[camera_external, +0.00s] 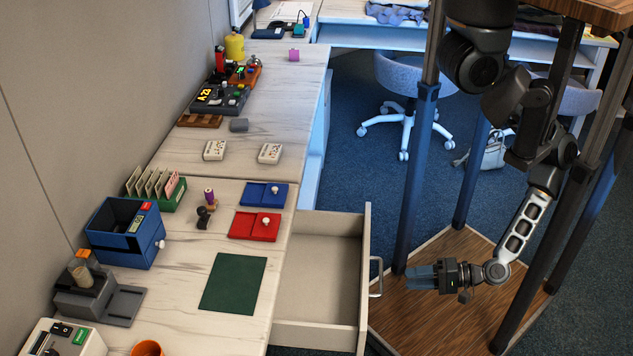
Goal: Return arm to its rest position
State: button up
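My gripper (420,278) is at the lower right, above the wooden floor of my base. It points left toward the open drawer, with a gap between it and the drawer handle. Its blue-grey fingers show from the side; I cannot tell whether they are apart or together. No object shows clearly in it. My arm (525,220) hangs from the upper right, bends at the elbow and runs down to the gripper.
An empty drawer (362,240) stands pulled out from the white desk (215,200). On the desk are a green mat (233,283), a red tray (245,230), a blue tray (254,190) and a blue box (118,250).

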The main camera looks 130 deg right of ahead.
jog(key=s+d+r+n+t+y+p, duration=0.15)
jog(key=r+n+y, duration=0.25)
jog(key=r+n, duration=0.45)
jog(key=w+d+r+n+t+y+p, duration=0.1)
jog(key=d+r+n+y, duration=0.2)
jog(key=r+n, duration=0.55)
jog(key=s+d+r+n+t+y+p, duration=0.15)
jog(key=r+n+y, duration=0.35)
jog(key=n, duration=0.5)
notch_tip(320, 180, down, 25)
jog(key=h+b, duration=0.1)
jog(key=b, duration=2.6)
jog(key=shift+w+f, duration=0.2)
jog(key=shift+w, duration=0.05)
jog(key=shift+d, duration=0.1)
